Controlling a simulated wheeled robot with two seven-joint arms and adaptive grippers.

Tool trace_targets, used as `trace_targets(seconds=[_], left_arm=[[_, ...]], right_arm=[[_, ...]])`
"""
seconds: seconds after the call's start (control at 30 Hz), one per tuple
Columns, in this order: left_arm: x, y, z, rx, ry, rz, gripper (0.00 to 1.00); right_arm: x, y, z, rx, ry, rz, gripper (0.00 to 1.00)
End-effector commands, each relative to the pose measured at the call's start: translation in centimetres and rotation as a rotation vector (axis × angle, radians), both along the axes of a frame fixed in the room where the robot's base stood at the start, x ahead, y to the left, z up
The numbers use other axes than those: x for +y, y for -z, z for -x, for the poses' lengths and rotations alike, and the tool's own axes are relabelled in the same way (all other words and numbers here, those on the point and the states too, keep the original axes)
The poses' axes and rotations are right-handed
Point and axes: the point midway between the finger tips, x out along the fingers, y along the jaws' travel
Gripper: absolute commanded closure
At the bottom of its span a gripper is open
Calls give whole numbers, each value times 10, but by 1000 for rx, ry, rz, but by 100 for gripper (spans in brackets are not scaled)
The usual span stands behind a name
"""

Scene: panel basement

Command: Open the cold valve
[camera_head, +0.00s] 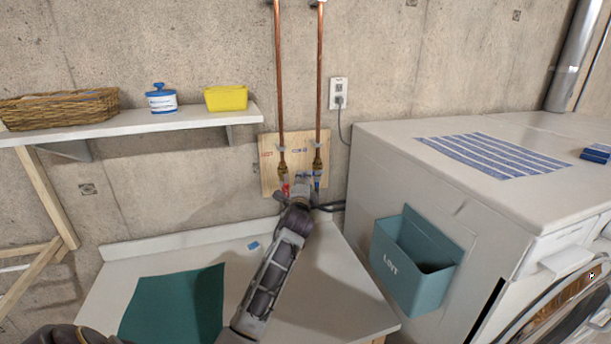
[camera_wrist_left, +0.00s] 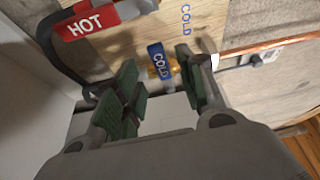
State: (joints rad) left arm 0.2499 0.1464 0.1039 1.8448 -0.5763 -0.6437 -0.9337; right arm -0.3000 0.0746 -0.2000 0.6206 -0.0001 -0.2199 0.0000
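The cold valve's blue handle, marked COLD, shows in the left wrist view (camera_wrist_left: 158,62), ahead of and between the fingers of my left gripper (camera_wrist_left: 160,88). The gripper is open, with green pads on either side and a gap at the handle; I cannot tell whether either pad touches it. The red hot valve handle (camera_wrist_left: 98,18), marked HOT, is to the left. My right gripper is not in view.
Two copper pipes (camera_head: 319,80) run up the concrete wall from the wooden board (camera_head: 268,165). A white washer (camera_head: 390,150) with a teal bin (camera_head: 405,270) stands on the right. A shelf (camera_head: 130,124) is at left, above a white counter (camera_head: 255,285) with a teal sheet.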

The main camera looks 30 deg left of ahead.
Motion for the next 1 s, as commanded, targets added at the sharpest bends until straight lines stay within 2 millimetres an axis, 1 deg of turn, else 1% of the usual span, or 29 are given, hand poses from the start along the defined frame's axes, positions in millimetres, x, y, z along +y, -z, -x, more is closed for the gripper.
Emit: trace_targets(seconds=[0.2, 0.53, 0.73, 1.0], left_arm=[[9, -2, -17, -1, -1, 0, 61], [21, -2, -39, -1, -1, 0, 61], [24, -1, -46, 0, -1, 0, 61], [25, -1, -47, 0, -1, 0, 61]], right_arm=[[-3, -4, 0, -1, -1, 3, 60], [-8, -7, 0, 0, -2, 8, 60], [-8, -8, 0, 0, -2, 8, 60], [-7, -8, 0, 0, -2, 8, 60]])
